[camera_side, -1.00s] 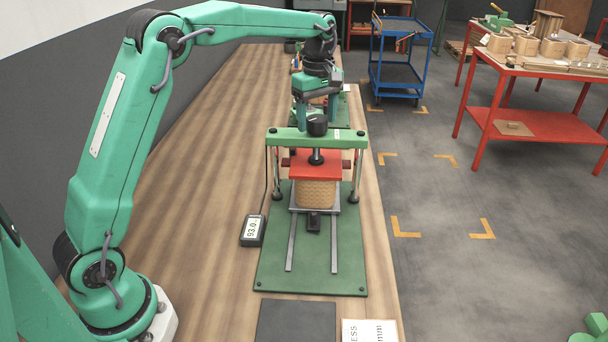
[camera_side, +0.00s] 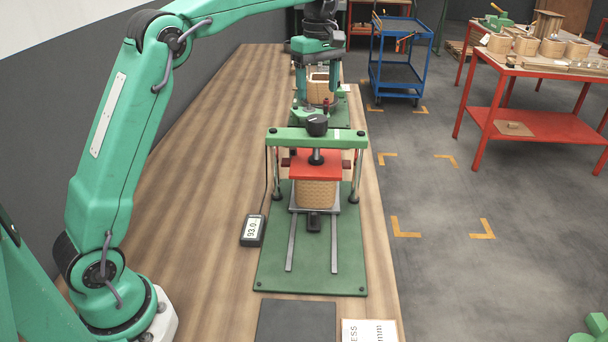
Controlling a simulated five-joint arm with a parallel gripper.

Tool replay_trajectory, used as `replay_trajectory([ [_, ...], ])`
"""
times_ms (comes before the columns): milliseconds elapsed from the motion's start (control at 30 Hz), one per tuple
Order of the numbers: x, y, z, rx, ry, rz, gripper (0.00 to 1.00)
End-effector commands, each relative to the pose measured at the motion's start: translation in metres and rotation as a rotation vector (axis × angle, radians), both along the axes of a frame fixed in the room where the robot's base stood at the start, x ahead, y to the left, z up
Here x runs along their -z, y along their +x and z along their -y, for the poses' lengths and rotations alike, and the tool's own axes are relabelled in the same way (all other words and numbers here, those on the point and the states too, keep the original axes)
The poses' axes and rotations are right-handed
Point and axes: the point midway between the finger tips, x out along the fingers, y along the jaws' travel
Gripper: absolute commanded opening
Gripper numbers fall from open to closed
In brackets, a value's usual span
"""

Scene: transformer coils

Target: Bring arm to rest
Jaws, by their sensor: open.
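My gripper (camera_side: 318,98) hangs from my green arm at the far part of the bench, behind the press. Its fingers are open and point down. A tan coil (camera_side: 319,88) shows behind and between the fingers; whether they touch it I cannot tell. The green-beamed press (camera_side: 345,138) stands nearer, its red plate (camera_side: 316,166) down on a tan wound coil (camera_side: 316,194). The press stands on a green base mat (camera_side: 268,268).
A gauge reading about 93.0 (camera_side: 253,230) lies left of the press. A dark mat (camera_side: 296,322) and a printed card (camera_side: 369,331) lie at the bench's near edge. The wooden bench (camera_side: 200,200) is clear at left. A blue trolley (camera_side: 402,60) and a red table (camera_side: 530,120) stand right.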

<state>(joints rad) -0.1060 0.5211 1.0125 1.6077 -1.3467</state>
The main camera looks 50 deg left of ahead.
Motion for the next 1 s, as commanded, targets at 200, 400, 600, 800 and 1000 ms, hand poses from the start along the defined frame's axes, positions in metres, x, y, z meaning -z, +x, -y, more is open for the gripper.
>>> replay_trajectory([
  [200, 0.0, 0.0, 0.0, 0.0, 0.0, -0.001, 0.68],
  [400, -0.002, -0.002, 0.001, 0.009, 0.001, 0.003, 0.68],
  [600, -0.01, -0.014, 0.005, 0.075, 0.004, 0.027, 0.68],
  [800, -0.023, -0.042, 0.013, 0.216, 0.015, 0.073, 0.68],
  [1000, -0.033, -0.077, 0.022, 0.388, 0.036, 0.129, 0.68],
])
